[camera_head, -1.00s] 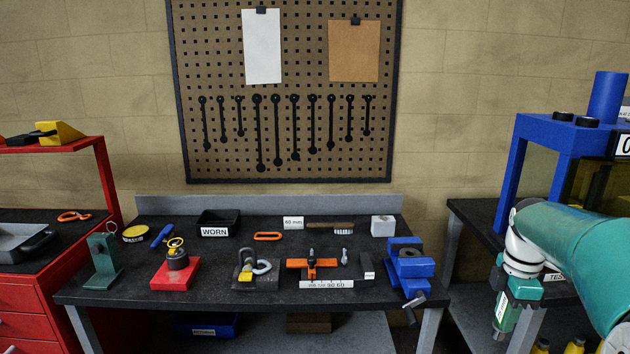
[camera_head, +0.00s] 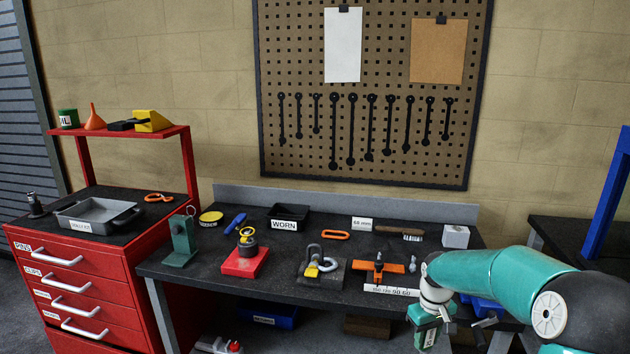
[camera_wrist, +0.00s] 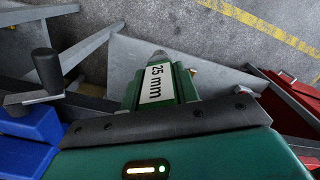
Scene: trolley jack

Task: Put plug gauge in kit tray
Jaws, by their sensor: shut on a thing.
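The plug gauge (camera_wrist: 185,86) is green with a white label reading "25 mm" and a grey tip. My gripper (camera_wrist: 165,118) is shut on it, and one dark jaw bar crosses in front of it. In the head view, my gripper (camera_head: 432,322) hangs at the right front of the workbench, with the green gauge (camera_head: 426,341) below it. The kit tray (camera_head: 68,222) is a grey, shallow tray with a label on its front, on top of the red cabinet at the far left. It is far from my gripper.
The dark workbench (camera_head: 215,267) stands between, holding a green stand (camera_head: 181,240), a red block (camera_head: 243,262), a WORN bin (camera_head: 289,218) and an orange tool (camera_head: 377,267). A blue vise with a crank (camera_wrist: 45,70) is close beside my gripper. The red cabinet (camera_head: 90,300) has a raised shelf.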

